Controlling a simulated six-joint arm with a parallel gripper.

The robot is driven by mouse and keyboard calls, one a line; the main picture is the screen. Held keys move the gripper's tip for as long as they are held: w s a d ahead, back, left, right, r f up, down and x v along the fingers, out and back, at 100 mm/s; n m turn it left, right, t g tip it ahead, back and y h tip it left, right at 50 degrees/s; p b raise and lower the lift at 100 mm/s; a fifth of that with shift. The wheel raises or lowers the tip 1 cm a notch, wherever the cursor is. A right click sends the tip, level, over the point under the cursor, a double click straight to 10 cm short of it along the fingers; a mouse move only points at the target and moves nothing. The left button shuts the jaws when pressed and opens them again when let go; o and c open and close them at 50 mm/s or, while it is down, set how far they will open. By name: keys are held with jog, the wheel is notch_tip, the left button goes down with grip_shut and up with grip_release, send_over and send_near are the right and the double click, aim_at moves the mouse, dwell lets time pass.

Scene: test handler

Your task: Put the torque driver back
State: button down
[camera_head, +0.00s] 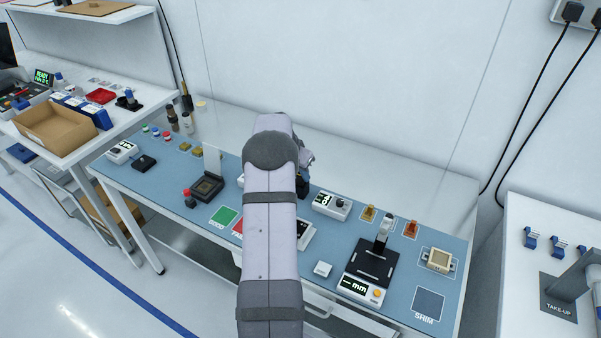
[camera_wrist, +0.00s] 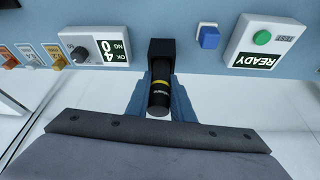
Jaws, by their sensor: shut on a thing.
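In the head view my arm hides the driver, and only a bit of my gripper (camera_head: 304,184) shows at the arm's right side.
A box with a knob and a display (camera_wrist: 95,46) stands close on one side of the holder. A blue block (camera_wrist: 208,36) and a READY box (camera_wrist: 264,42) stand on the other. The blue mat (camera_head: 330,245) also bears a black-topped gauge (camera_head: 375,262) and a dark socket (camera_head: 206,187).

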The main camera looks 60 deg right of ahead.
jog(key=c, duration=1.5)
grip_release()
jog(key=shift+c, duration=0.2)
jog(key=shift+r, duration=0.2)
jog(key=b+v, duration=0.3)
jog(key=v, duration=0.8)
jog(key=shift+a+r, duration=0.15)
jog(key=shift+r, duration=0.25)
jog(key=w+a+f+n+t+y, duration=0.15)
jog(key=w+a+n, duration=0.35)
jog(key=a, duration=0.9)
jog(key=w+a+f+n+y, duration=0.15)
jog(key=w+a+n, duration=0.25)
jog(key=a, duration=1)
jog(key=s+a+f+n, duration=0.2)
jog(key=s+a+n, duration=0.1)
jog(key=a, duration=0.4)
jog(key=s+a+f+n+y, duration=0.1)
jog(key=s+a+n, duration=0.3)
jog(key=a, duration=0.4)
jog(key=s+a+f+n, duration=0.3)
jog(key=s+a, duration=0.3)
jog(key=a, duration=0.2)
jog(key=shift+a+f+g+y, duration=0.2)
jog(key=shift+g+y, duration=0.1)
jog(key=shift+g, duration=0.15)
